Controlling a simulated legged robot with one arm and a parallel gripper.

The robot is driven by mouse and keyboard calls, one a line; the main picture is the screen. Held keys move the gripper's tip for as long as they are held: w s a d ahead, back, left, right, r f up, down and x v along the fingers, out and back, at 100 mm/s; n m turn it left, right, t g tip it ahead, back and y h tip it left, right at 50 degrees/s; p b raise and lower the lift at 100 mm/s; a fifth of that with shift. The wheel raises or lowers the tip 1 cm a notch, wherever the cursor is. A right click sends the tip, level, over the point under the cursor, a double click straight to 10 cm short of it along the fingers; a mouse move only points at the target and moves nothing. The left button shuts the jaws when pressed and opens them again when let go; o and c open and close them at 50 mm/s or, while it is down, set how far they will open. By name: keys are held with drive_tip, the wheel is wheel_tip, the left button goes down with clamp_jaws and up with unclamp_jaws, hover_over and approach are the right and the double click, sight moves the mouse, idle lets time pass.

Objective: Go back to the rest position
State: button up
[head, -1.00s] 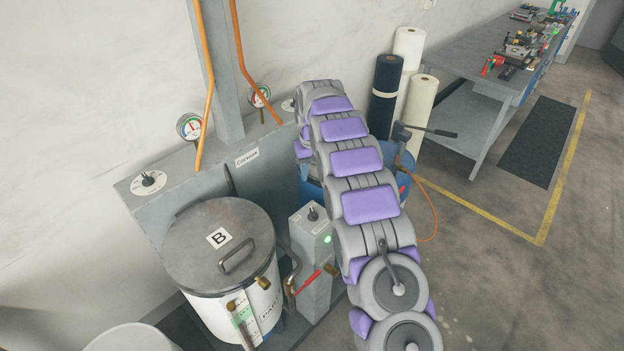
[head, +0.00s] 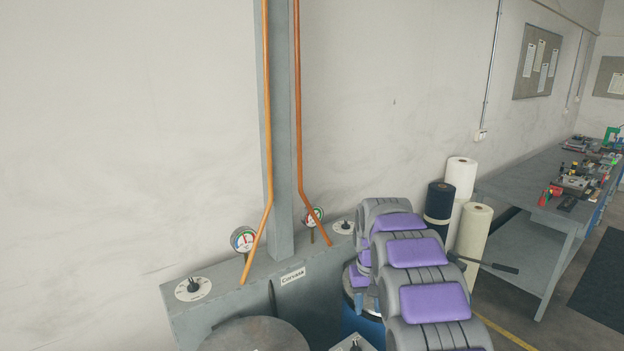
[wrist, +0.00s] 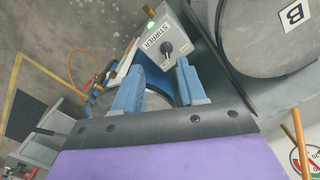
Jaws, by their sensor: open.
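My gripper (wrist: 157,88) shows in the wrist view with its two blue fingers spread apart. Nothing is held between them. A grey control box marked STIRRER (wrist: 168,42) with a black knob lies beyond the fingers. In the head view my grey and purple arm rises from the bottom edge at the right of centre. My gripper cannot be seen there.
A round tank lid (head: 254,335) sits at the bottom of the head view; its B label shows in the wrist view. A grey ledge (head: 235,278) carries knobs and gauges (head: 243,240). Rolls (head: 473,235) and a workbench (head: 530,195) stand right.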

drive_tip(key=s+r+b, duration=0.1)
drive_tip(key=s+r, duration=0.2)
drive_tip(key=s, duration=0.9)
drive_tip(key=s+r, duration=0.3)
drive_tip(key=s, duration=0.9)
drive_tip(key=s+f, duration=0.2)
drive_tip(key=s, duration=0.9)
drive_tip(key=s+f+g+b, duration=0.1)
drive_tip(key=s+f, duration=0.1)
drive_tip(key=s, duration=0.9)
drive_tip(key=shift+s+a+f+m, duration=0.2)
drive_tip(key=shift+a+f+m, duration=0.1)
drive_tip(key=shift+f, duration=0.05)
